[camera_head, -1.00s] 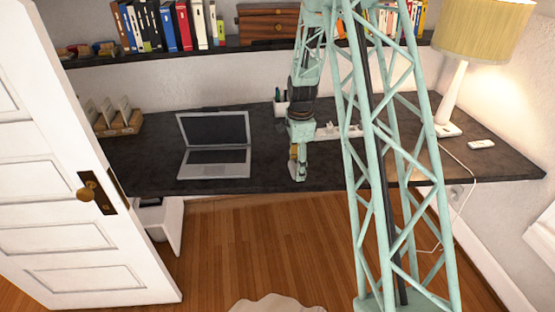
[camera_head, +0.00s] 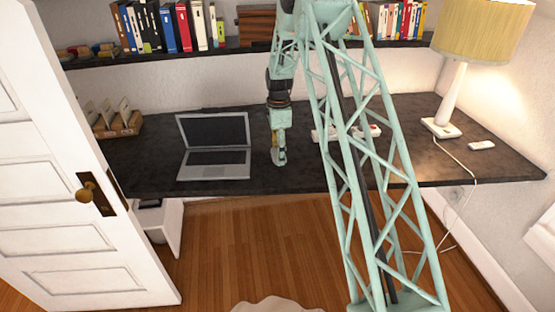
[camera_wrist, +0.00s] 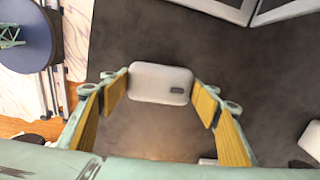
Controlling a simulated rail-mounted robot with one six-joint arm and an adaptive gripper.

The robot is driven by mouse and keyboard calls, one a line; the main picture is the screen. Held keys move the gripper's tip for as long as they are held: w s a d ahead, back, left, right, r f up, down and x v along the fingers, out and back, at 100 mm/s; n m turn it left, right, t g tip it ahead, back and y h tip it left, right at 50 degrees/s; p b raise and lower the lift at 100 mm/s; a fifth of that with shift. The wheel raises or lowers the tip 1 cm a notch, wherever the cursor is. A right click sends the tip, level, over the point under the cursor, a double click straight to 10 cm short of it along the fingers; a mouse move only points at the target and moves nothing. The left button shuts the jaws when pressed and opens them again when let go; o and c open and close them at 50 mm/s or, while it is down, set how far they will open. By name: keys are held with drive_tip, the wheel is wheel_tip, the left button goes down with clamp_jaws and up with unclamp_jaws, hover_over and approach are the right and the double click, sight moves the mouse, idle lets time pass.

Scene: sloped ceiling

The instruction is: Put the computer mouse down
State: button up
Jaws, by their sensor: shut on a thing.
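The computer mouse (camera_wrist: 160,80) is pale, rounded and has a small dark patch near one end. In the wrist view it sits between the two fingers of my gripper (camera_wrist: 160,95), which is shut on it. In the head view my gripper (camera_head: 279,158) points down over the front part of the dark desk (camera_head: 220,191), just right of the open laptop (camera_head: 214,150).
A white power strip (camera_head: 325,134) lies right of my gripper, partly behind my arm's lattice. A lamp (camera_head: 450,95) and a small white object (camera_head: 481,145) are at the right. A card rack (camera_head: 118,125) stands left. An open door (camera_head: 85,235) is at far left.

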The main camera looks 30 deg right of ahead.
drive_tip(key=shift+w, duration=0.15)
drive_tip(key=shift+w, duration=0.25)
drive_tip(key=shift+f, duration=1.75)
drive_tip(key=shift+f+b, duration=0.1)
drive_tip(key=shift+b, duration=0.25)
drive_tip(key=o, duration=0.9)
drive_tip(key=shift+r+p, duration=0.7)
drive_tip(key=shift+r, duration=5.4)
